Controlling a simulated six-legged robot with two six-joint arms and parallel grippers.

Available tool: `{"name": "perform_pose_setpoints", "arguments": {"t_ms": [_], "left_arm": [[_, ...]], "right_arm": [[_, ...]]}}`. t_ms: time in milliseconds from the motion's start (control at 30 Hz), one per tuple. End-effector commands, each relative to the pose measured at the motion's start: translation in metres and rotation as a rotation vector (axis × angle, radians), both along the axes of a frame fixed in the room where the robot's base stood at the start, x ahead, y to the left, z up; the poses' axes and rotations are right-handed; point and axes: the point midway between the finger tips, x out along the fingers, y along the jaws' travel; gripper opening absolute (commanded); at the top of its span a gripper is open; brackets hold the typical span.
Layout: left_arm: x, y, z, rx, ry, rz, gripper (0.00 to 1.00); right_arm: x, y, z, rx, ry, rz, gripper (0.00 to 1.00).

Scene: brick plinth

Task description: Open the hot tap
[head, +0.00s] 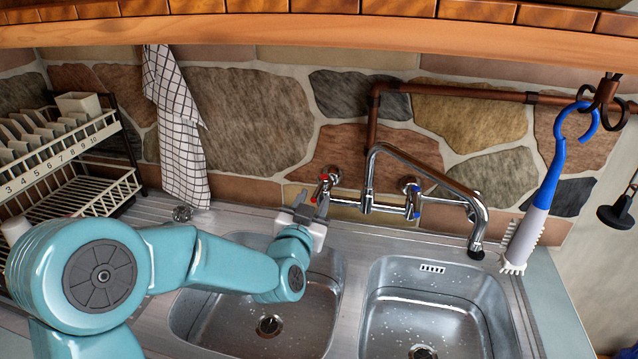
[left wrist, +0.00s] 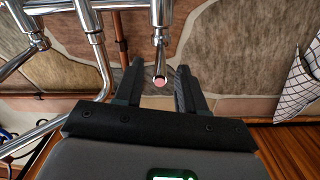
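The hot tap is a chrome lever with a red marking (head: 322,189), on the left end of the wall mixer in the head view. My left gripper (head: 312,203) is just in front of and below it. In the left wrist view my left gripper (left wrist: 160,68) is open, its two dark fingers apart. The end of the hot tap lever (left wrist: 160,81), with a pinkish-red cap, shows between the fingers, with gaps on both sides. I cannot tell whether either finger touches it. My right gripper is not in view.
The chrome spout (head: 440,178) curves right of the hot tap. The blue-marked cold tap (head: 412,203) is beyond it. A checked towel (head: 180,130) hangs at left, near a dish rack (head: 75,185). A blue-white brush (head: 540,200) hangs at right. Two sink basins (head: 365,310) lie below.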

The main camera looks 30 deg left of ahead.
Motion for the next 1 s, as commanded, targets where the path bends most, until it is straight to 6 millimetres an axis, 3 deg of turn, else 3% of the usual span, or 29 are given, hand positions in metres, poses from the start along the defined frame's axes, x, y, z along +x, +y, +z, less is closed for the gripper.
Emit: {"name": "perform_pose_setpoints", "arguments": {"t_ms": [100,300,633,667,767,1000], "left_arm": [[0.024,0.006,0.002,0.001,0.001,0.0,0.4],[0.047,0.011,0.001,0.001,0.0,0.0,0.4],[0.052,0.012,0.0,0.0,0.0,0.0,0.4],[0.052,0.012,0.0,0.0,0.0,0.0,0.34],[0.051,0.012,0.0,0.0,0.0,0.0,0.01],[0.051,0.012,-0.001,0.0,0.0,-0.004,0.0]], "right_arm": [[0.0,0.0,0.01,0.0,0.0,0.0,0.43],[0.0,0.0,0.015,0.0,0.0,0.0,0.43],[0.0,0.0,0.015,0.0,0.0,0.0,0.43],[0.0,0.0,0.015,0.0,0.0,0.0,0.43],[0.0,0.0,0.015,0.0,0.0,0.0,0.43],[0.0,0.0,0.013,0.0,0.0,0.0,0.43]]}}
